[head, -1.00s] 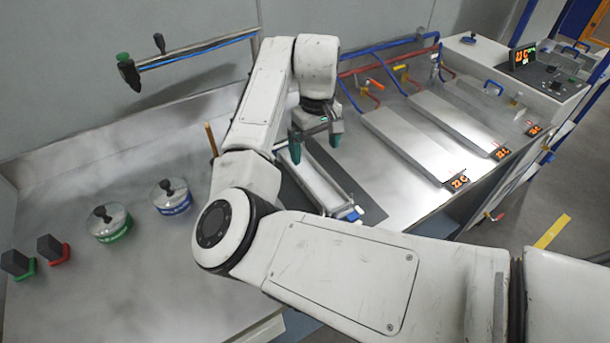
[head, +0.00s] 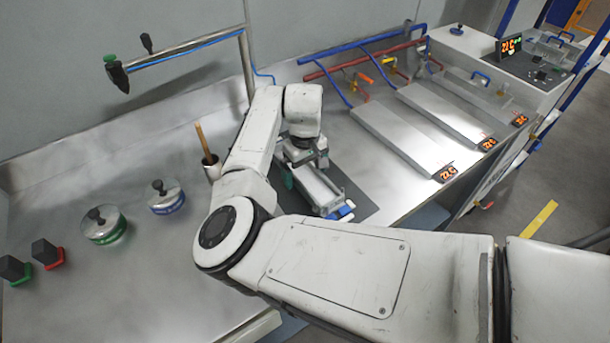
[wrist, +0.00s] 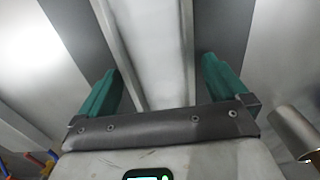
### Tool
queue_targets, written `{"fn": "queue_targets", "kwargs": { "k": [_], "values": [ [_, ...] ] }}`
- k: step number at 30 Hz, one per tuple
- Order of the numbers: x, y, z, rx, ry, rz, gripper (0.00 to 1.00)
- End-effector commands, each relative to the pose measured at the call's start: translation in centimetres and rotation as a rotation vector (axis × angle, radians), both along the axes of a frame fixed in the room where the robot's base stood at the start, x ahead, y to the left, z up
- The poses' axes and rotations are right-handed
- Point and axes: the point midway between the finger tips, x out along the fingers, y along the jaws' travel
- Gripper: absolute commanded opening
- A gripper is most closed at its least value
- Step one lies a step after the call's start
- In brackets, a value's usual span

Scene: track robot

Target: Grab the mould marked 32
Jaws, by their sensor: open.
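A long, pale metal mould (head: 316,190) with blue parts at its near end lies on a dark mat (head: 358,193) on the steel bench. No number is readable on it. My gripper (head: 306,168) is open over the mould's far part, its green fingers apart. In the wrist view the mould (wrist: 150,45) runs lengthwise between the two fingers of my gripper (wrist: 160,75). One finger is on each side, with visible gaps; I cannot tell whether they reach below its rim. My wrist hides the mould's far end in the head view.
A metal cup with a wooden handle (head: 204,150) stands close left of my gripper. Two lidded pots, one green (head: 103,225) and one blue (head: 166,196), stand further left. Sloped metal plates (head: 405,140) with orange displays and blue and red pipes (head: 360,60) are on the right.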

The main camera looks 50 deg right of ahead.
Motion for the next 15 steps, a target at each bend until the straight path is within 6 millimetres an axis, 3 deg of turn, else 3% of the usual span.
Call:
{"fn": "queue_targets", "kwargs": {
  "k": [3,15],
  "values": [
    [0.0,-0.01,0.01,0.0,0.0,0.0,1.0],
    [0.0,0.0,0.05,0.0,0.0,0.0,0.62]
  ]
}}
